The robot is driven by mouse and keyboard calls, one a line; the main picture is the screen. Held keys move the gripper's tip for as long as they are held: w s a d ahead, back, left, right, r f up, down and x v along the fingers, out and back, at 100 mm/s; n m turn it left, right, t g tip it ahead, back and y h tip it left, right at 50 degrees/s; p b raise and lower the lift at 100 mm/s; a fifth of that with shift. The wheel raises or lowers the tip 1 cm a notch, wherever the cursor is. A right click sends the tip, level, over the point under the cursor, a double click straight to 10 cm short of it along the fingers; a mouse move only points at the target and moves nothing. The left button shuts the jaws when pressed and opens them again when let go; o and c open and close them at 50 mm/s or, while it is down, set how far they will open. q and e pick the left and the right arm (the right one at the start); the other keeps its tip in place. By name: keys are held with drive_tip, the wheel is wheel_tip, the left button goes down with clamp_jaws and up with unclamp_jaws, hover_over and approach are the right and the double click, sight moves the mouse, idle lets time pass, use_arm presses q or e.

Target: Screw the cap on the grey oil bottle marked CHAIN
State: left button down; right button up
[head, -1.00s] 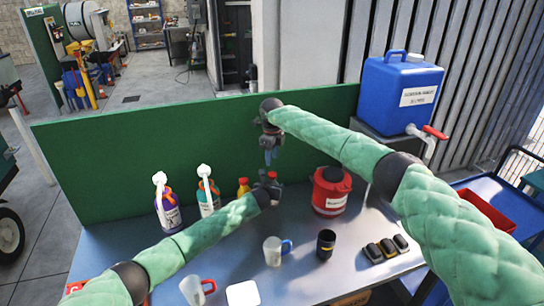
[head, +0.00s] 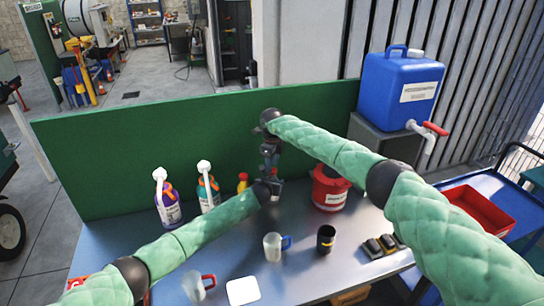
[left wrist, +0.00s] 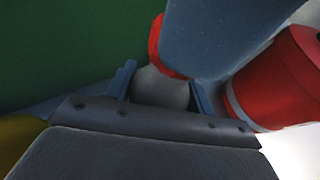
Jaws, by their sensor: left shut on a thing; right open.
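My left gripper (left wrist: 158,95) is shut on the grey bottle (left wrist: 160,90), seen in the left wrist view between its two blue fingers. A red cap (left wrist: 155,48) sits at the bottle's top. In the head view the left gripper (head: 272,186) is over the bench, and the bottle is mostly hidden by the grippers. The CHAIN marking is not visible. My right gripper (head: 270,168) is open and comes down from above at the bottle's top. A blue-grey part of it (left wrist: 215,35) covers part of the cap in the left wrist view. I cannot tell whether it touches the cap.
Close left stand a yellow bottle (head: 242,182) and two pump bottles (head: 168,205) (head: 208,192). A red canister (head: 329,190) stands close right. In front are mugs (head: 272,246) (head: 196,287), a black cup (head: 325,239) and a white square (head: 243,291). A green panel (head: 130,150) backs the bench.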

use_arm(q)
drive_tip(key=shift+s+f, duration=0.1)
drive_tip(key=shift+f, duration=0.25)
use_arm(e)
drive_tip(key=shift+f, duration=1.3)
drive_tip(key=c, duration=0.8)
drive_tip(key=shift+a+m, duration=0.1)
drive_tip(key=shift+m, duration=0.3)
drive_tip(key=o, duration=1.1)
drive_tip(key=shift+c, duration=0.2)
drive_tip(key=shift+r, duration=0.1)
drive_tip(key=shift+r, duration=2.2)
